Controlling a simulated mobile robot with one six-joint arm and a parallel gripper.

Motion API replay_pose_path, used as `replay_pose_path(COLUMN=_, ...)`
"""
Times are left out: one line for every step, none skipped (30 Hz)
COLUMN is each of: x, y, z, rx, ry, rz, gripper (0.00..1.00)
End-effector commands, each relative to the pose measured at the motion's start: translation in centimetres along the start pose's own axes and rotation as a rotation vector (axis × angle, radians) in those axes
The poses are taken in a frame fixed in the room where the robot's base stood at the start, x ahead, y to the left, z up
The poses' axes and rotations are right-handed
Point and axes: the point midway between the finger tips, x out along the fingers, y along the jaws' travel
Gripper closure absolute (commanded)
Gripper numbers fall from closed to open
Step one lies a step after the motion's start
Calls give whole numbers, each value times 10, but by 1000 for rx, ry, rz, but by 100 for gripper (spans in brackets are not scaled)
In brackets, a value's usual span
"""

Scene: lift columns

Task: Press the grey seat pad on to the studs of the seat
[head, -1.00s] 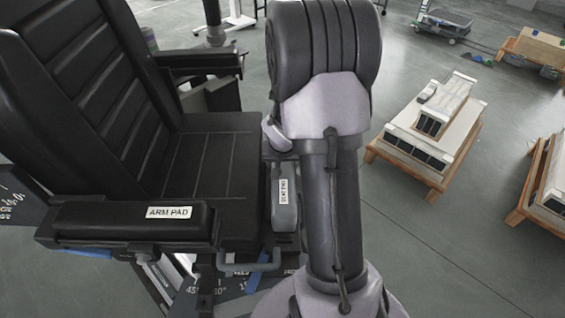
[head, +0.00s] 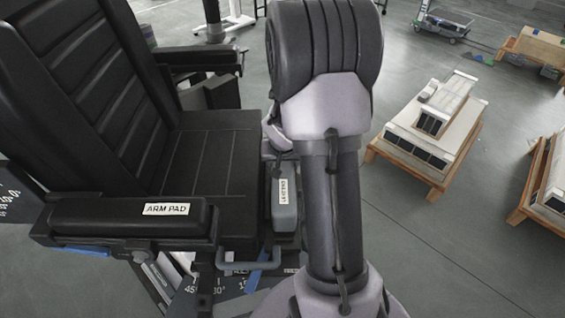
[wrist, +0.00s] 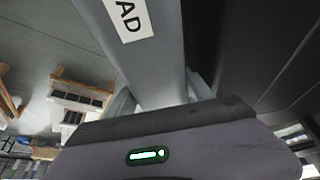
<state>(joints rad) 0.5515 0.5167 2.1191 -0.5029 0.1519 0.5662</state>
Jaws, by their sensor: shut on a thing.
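The black seat (head: 205,170) is part of a large chair at the left in the head view. My gripper (wrist: 160,98) is shut on the pad. In the head view my arm hides most of the gripper. The studs are not visible.
An armrest with an "ARM PAD" label (head: 130,218) stands at the seat's near side, and another armrest (head: 200,60) at the far side. Wooden pallets with boxes (head: 430,130) stand on the floor at right.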

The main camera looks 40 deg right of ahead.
Motion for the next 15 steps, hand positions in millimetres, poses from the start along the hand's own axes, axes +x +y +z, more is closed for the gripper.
replay_pose_path(x=-1, y=0, z=-1, rx=0, ry=2, rz=0, gripper=100)
replay_pose_path(x=-1, y=0, z=-1, rx=0, ry=2, rz=0, gripper=100)
replay_pose_path(x=-1, y=0, z=-1, rx=0, ry=2, rz=0, gripper=100)
replay_pose_path(x=-1, y=0, z=-1, rx=0, ry=2, rz=0, gripper=100)
replay_pose_path(x=-1, y=0, z=-1, rx=0, ry=2, rz=0, gripper=100)
replay_pose_path(x=-1, y=0, z=-1, rx=0, ry=2, rz=0, gripper=100)
replay_pose_path(x=-1, y=0, z=-1, rx=0, ry=2, rz=0, gripper=100)
replay_pose_path(x=-1, y=0, z=-1, rx=0, ry=2, rz=0, gripper=100)
replay_pose_path(x=0, y=0, z=-1, rx=0, ry=2, rz=0, gripper=100)
replay_pose_path(x=0, y=0, z=0, rx=0, ry=2, rz=0, gripper=100)
replay_pose_path(x=1, y=0, z=0, rx=0, ry=2, rz=0, gripper=100)
replay_pose_path(x=2, y=0, z=0, rx=0, ry=2, rz=0, gripper=100)
replay_pose_path(x=2, y=0, z=0, rx=0, ry=2, rz=0, gripper=100)
replay_pose_path(x=3, y=0, z=1, rx=0, ry=2, rz=0, gripper=100)
replay_pose_path(x=4, y=0, z=1, rx=0, ry=2, rz=0, gripper=100)
